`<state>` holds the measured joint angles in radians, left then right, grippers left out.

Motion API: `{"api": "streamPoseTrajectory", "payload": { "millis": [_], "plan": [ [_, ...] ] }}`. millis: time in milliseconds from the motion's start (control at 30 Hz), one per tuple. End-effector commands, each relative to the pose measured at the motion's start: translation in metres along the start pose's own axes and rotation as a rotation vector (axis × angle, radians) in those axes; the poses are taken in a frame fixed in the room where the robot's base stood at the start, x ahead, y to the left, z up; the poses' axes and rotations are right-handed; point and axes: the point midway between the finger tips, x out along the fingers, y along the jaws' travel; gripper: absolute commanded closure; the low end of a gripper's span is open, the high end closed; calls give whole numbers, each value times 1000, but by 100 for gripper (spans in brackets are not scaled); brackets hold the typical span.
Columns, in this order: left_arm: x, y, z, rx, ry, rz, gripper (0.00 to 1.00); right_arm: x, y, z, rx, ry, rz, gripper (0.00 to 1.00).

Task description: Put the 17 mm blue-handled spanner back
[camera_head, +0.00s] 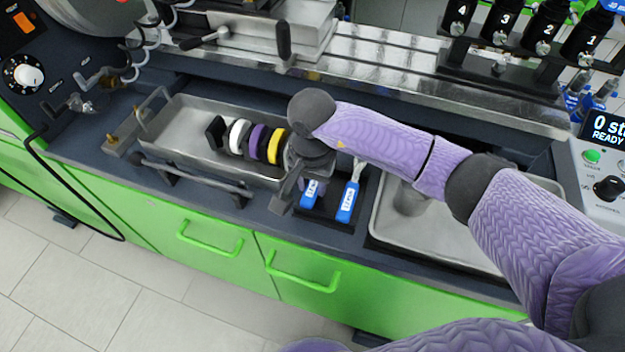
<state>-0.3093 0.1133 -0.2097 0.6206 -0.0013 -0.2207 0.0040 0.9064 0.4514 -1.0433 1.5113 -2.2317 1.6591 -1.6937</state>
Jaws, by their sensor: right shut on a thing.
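Two blue-handled spanners show at the dark holder (327,219) on the bench's front edge. The right spanner (349,202) has its handle toward the front and its metal end toward the back. The left spanner (310,192) shows its blue handle right beside my right gripper (287,192). The gripper is shut on it, with the wrist hiding its far end. The white labels on both handles are too small to read surely. I cannot tell whether the left spanner touches the holder. My left gripper is out of view.
A metal tray (180,120) with black, white, purple and yellow rings (258,142) lies left of the gripper. A grey bar (190,172) runs along its front. Another metal tray (390,225) lies right, partly behind my arm. A metal rail (385,65) crosses the back.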

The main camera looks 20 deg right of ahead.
Motion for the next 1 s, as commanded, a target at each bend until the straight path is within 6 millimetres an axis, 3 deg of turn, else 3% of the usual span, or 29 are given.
{"api": "streamPoseTrajectory", "payload": {
  "millis": [200, 233, 367, 667, 767, 1000],
  "plan": [
    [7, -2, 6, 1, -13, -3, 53, 7, 0, 0, -1, 0, 1, 100],
    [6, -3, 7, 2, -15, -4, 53, 6, 0, 0, -1, 0, 1, 59],
    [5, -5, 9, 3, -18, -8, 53, 6, 0, 0, -1, 0, 0, 32],
    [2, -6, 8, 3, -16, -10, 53, 2, 0, 0, 0, 0, 0, 31],
    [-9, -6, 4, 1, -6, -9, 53, -14, 0, 0, -1, 2, -2, 31],
    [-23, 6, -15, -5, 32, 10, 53, -84, 0, -1, -2, 5, -2, 31]
  ]
}}
